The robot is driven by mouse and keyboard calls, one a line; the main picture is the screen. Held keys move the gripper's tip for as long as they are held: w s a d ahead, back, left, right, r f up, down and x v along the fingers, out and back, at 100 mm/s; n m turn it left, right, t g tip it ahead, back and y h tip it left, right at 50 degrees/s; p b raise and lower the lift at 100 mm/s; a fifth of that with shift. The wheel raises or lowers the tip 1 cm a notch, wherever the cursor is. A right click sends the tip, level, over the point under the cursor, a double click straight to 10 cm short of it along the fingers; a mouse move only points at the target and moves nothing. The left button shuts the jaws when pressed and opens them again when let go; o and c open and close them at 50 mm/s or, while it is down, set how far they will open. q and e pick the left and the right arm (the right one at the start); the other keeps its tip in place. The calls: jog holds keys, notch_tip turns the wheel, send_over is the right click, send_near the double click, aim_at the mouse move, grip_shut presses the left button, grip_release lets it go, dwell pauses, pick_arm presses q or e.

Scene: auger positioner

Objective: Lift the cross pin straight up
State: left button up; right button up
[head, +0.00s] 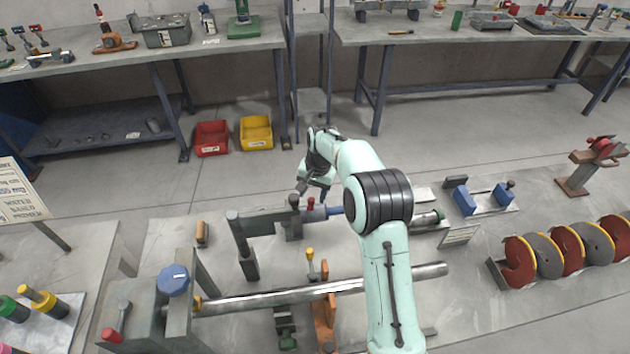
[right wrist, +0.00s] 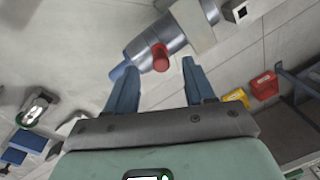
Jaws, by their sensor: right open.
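The cross pin looks to be the small red-headed pin (head: 311,203) standing on the grey bracket assembly near the middle of the bench. In the right wrist view its red head (right wrist: 160,57) shows between and beyond the fingertips, against a grey metal cylinder (right wrist: 158,35). My right gripper (head: 316,192) is above and close to the pin, and it also shows in the wrist view (right wrist: 157,68). Its two blue-grey fingers are spread apart with nothing held between them. Any contact with the pin cannot be told. My left gripper is not in view.
A black-knobbed post (head: 294,202) stands just left of the pin. A long steel shaft (head: 300,295) lies in front, with a yellow-topped pin (head: 310,254) near it. A red and grey auger (head: 545,262) sits at right. Red (head: 211,138) and yellow (head: 256,132) bins stand on the floor behind.

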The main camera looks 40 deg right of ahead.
aim_at(311, 199)
jog(key=shift+w+a+f, duration=0.1)
jog(key=shift+w+f, duration=0.05)
jog(key=shift+f, duration=1)
jog(key=shift+w+a+f, duration=0.1)
jog(key=shift+w+f, duration=0.05)
jog(key=shift+f, duration=1)
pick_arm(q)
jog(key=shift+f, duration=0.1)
pick_arm(e)
grip_shut()
jog(key=shift+r, duration=0.1)
jog(key=shift+w+a+r+p, duration=0.1)
jog(key=shift+r+p, duration=0.45)
jog(key=shift+r, duration=0.95)
jog(key=shift+w+r+p, duration=0.1)
jog(key=shift+r+p, duration=0.4)
jog(key=shift+r, duration=0.95)
jog(key=shift+s+r, duration=0.15)
jog(key=shift+r, duration=0.6)
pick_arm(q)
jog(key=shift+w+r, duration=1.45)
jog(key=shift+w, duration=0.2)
pick_arm(e)
jog(key=shift+r, duration=0.55)
